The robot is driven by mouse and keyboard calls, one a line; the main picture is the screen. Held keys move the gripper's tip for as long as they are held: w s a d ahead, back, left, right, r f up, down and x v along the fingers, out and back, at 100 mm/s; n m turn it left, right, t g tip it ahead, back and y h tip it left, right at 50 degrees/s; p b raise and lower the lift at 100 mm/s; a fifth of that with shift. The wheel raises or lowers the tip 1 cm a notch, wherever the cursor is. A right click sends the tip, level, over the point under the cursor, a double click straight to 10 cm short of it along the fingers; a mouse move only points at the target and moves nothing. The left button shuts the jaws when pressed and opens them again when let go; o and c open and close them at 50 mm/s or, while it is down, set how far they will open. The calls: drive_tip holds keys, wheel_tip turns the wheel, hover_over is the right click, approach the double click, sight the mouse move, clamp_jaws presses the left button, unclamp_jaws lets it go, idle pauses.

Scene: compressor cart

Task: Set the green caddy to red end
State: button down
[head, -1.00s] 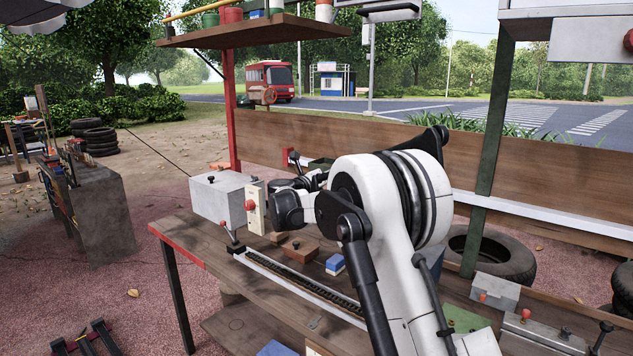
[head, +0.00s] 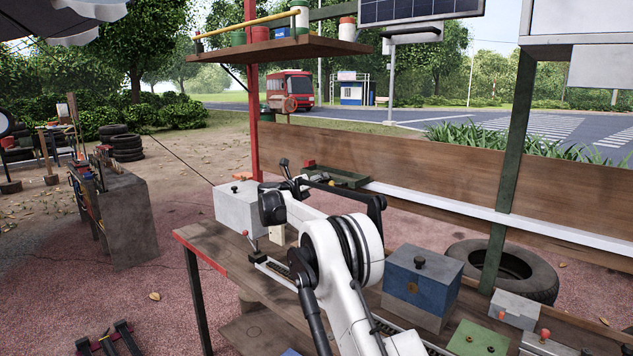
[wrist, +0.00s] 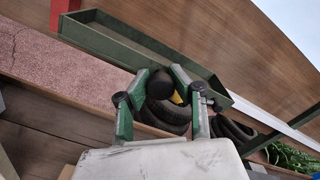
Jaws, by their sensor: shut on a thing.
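The green caddy is a long, shallow green tray (head: 340,178) near the back of the bench, beyond the grey box, partly hidden by my arm in the head view. In the wrist view the green caddy (wrist: 112,36) stretches from upper left to right, its inside visible. My gripper (wrist: 160,74) has its green-and-grey fingers closed around a dark rounded piece at the caddy's near side. I cannot see clearly how this piece joins the caddy. The gripper is mostly hidden in the head view. The bench's left end has a red edge (head: 203,251).
A grey box (head: 239,207) with a black knob stands at the bench's left end. A blue-and-grey box (head: 421,285) stands right of my arm. A wooden back board (head: 420,172) and a red post (head: 252,120) are close behind. Tyres (head: 500,270) lie behind the bench.

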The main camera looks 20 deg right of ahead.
drive_tip(key=c, duration=1.4)
unclamp_jaws()
drive_tip(key=v, duration=1.2)
